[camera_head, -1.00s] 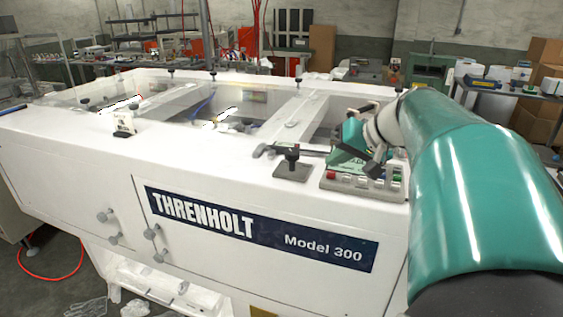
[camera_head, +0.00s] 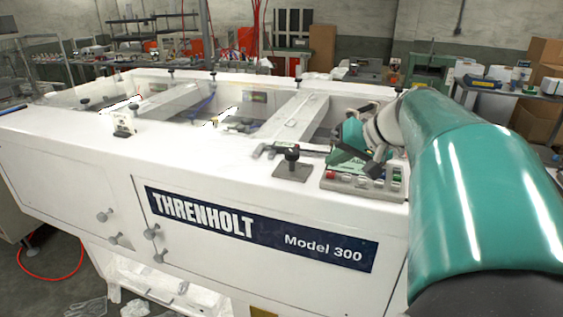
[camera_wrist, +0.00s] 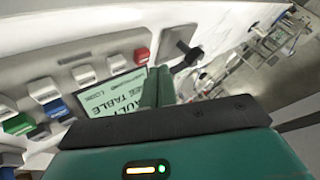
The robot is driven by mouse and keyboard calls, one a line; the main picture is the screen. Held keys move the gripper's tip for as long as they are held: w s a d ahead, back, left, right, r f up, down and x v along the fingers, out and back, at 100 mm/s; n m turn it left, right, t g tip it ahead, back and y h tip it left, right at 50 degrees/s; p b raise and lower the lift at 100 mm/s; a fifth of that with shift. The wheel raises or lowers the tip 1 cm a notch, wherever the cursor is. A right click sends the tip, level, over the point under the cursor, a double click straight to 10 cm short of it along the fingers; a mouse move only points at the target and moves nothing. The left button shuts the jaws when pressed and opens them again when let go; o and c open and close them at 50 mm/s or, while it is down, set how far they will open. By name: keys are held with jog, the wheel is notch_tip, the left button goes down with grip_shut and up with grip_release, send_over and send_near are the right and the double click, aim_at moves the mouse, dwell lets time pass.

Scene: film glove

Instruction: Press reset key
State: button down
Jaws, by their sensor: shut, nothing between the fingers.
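A grey control panel (camera_head: 363,187) with a row of keys sits on the white machine's top edge. In the wrist view the keys are a red one (camera_wrist: 141,56), several white ones (camera_wrist: 84,75), a blue one (camera_wrist: 57,107) and green ones (camera_wrist: 18,123). I cannot read which is marked reset. A pale green display (camera_wrist: 104,95) shows upside-down words, including "TABLE" and what looks like "FAULT". My gripper (camera_wrist: 157,74) is shut and empty, its fingers just over the panel, beside the display and near the red key. Contact cannot be told. In the head view my gripper (camera_head: 338,160) hides part of the panel.
A black-knobbed joystick (camera_head: 291,158) on a grey plate stands left of the panel, close to the fingers. The white machine (camera_head: 200,150) has open bays behind.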

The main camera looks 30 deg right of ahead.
dwell(0.4)
jog(key=shift+f, duration=0.45)
jog(key=shift+f, duration=0.45)
dwell(0.7)
jog(key=shift+r, duration=0.9)
notch_tip(320, 180, up, 5)
dwell(0.5)
dwell(0.6)
